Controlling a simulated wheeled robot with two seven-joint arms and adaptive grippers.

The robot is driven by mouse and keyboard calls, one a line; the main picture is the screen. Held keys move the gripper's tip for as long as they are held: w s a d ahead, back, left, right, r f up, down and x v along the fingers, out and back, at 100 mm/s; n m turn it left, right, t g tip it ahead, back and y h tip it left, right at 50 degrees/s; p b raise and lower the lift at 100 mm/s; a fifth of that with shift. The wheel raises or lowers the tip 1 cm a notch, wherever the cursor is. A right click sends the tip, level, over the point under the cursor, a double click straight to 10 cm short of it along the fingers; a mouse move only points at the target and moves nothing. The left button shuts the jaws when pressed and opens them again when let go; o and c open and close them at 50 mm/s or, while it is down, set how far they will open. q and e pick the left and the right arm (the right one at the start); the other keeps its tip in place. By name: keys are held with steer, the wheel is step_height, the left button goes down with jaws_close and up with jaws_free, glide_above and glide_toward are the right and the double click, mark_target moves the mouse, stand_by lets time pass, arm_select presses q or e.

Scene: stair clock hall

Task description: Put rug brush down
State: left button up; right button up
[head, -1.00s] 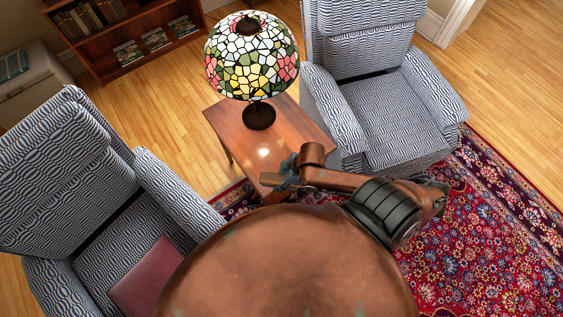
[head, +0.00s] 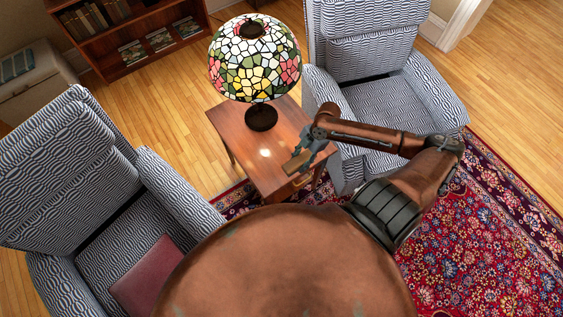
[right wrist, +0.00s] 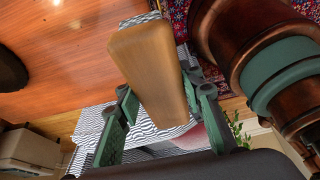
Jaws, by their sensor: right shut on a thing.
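The rug brush (head: 296,163) shows as a tan wooden block in the jaws of my right gripper (head: 307,156). In the head view it is over the front right part of the wooden side table (head: 232,126). I cannot tell how high above the tabletop it is. My left gripper is not in view.
A stained-glass lamp (head: 254,62) stands on the table's far part. A patterned armchair (head: 385,105) stands close on the right, another armchair (head: 75,195) on the left. The table's front middle is clear. A red rug (head: 470,230) lies at right.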

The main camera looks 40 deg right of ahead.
steer(key=w+f, duration=0.2)
steer(key=w, duration=0.3)
steer(key=b, duration=0.3)
glide_above(282, 161)
steer(key=s, duration=0.2)
steer(key=x, duration=0.2)
steer(key=d+x, duration=0.1)
steer(key=x, duration=0.2)
steer(key=shift+w+f, duration=0.1)
steer(key=shift+f, duration=0.25)
steer(key=shift+w+f, duration=0.2)
steer(key=shift+f, duration=1.5)
steer(key=shift+f, duration=0.1)
steer(key=o, duration=1.2)
steer(key=p+v, duration=0.2)
steer(key=v, duration=1)
steer(key=shift+a, duration=0.1)
